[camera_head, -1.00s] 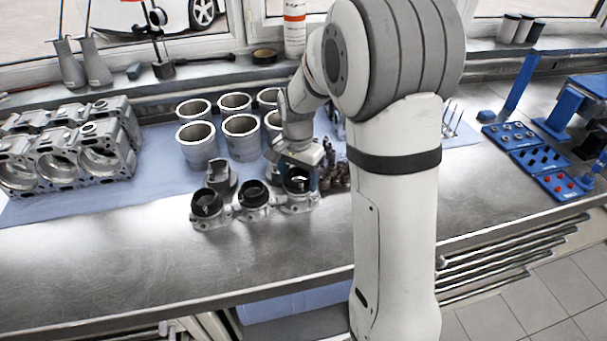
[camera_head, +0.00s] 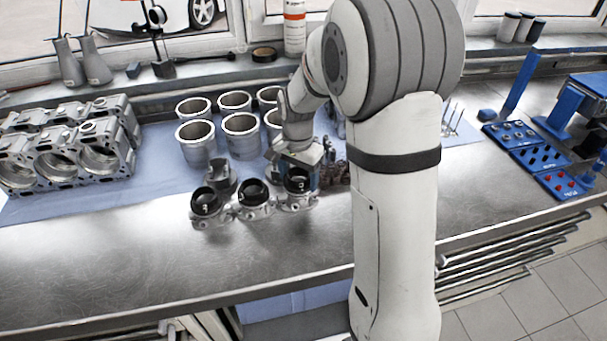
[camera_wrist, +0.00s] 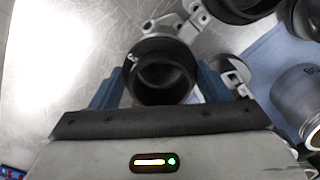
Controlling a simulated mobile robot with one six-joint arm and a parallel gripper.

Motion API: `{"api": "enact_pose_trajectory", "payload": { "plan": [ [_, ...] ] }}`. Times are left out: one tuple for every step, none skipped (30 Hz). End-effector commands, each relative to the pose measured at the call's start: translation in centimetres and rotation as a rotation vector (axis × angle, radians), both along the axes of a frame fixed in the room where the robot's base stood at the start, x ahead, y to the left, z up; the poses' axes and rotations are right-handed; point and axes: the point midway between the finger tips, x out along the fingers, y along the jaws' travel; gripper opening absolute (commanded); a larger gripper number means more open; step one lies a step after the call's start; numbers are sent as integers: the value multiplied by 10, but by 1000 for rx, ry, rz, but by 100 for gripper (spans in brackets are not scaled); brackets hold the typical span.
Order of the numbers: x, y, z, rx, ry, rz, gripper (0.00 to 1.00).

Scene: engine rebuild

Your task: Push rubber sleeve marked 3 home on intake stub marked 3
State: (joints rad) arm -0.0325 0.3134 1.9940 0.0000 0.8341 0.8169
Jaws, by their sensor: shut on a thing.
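A black rubber sleeve (camera_head: 298,184) with a white mark on its side stands over the rightmost of three metal intake stubs (camera_head: 297,203). In the wrist view, the sleeve (camera_wrist: 160,72) sits between my gripper's two blue fingers, and its mark is too small to read surely. My gripper (camera_head: 303,166) is shut on this sleeve from behind. Part of the stub's metal flange (camera_wrist: 165,25) shows beyond the sleeve. The sleeve looks upright and in line with the stub; I cannot tell how deep it sits.
Two other stubs with black sleeves, one at the left (camera_head: 206,201) and one in the middle (camera_head: 253,192), stand close beside it. Cylinder liners (camera_head: 241,137) stand behind on a blue cloth. An engine block (camera_head: 65,150) lies at the left. The bench front is clear.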

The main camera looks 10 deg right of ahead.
Motion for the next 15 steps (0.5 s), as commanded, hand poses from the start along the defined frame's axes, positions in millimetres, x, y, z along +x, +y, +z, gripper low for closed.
{"api": "enact_pose_trajectory", "payload": {
  "plan": [
    [0, 0, -1, 0, 0, 0, 48],
    [0, 0, -2, 0, 0, 0, 48],
    [0, 0, -2, 0, 0, 0, 48],
    [0, 0, -3, 0, 0, 0, 48],
    [0, 0, -3, 0, 0, 0, 48],
    [0, 0, -4, 0, 0, 0, 48],
    [0, 0, -4, 0, 0, 0, 48],
    [0, 0, -5, 0, 0, 0, 48],
    [0, 0, -5, 0, 0, 0, 48],
    [0, 0, -6, 0, 0, 0, 48],
    [0, 0, -6, 0, 0, 0, 48],
    [0, 0, -7, 0, 0, 0, 48],
    [0, 0, -7, 0, 0, 0, 48],
    [0, 0, -8, 0, 0, 0, 48],
    [0, 0, -8, 0, 1, 0, 48]
  ]
}}
